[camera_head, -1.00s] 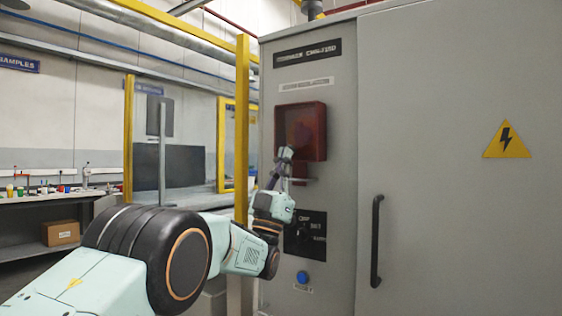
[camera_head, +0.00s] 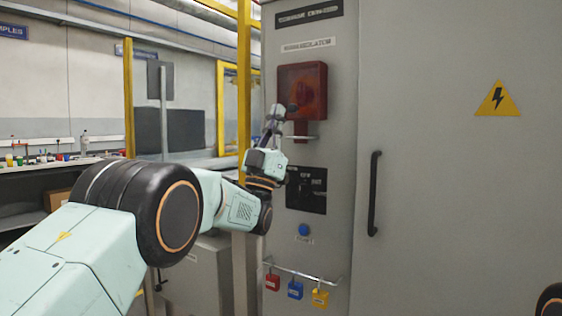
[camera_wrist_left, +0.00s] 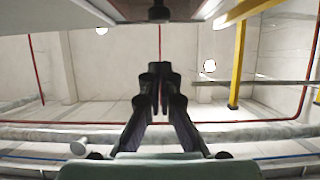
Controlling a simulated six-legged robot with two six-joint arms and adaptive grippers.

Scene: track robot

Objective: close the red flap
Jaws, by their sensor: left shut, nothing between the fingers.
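The red flap (camera_head: 304,84), a dark red see-through cover, is on the upper part of the grey cabinet's narrow panel in the head view. It looks upright over the panel; I cannot tell how far it stands open. My left gripper (camera_head: 286,110) is shut and empty, pointing up at the flap's lower left edge. Contact cannot be told. In the left wrist view, the shut fingers (camera_wrist_left: 160,80) point towards the ceiling, below a grey surface with a dark knob (camera_wrist_left: 159,11). My right gripper is out of view.
A small ledge (camera_head: 301,138) sits just below the flap. Under it are a black switch plate (camera_head: 307,192), a blue button (camera_head: 303,229) and a rail with coloured padlocks (camera_head: 295,290). A door handle (camera_head: 374,194) is to the right. A yellow post (camera_head: 244,90) stands left of the cabinet.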

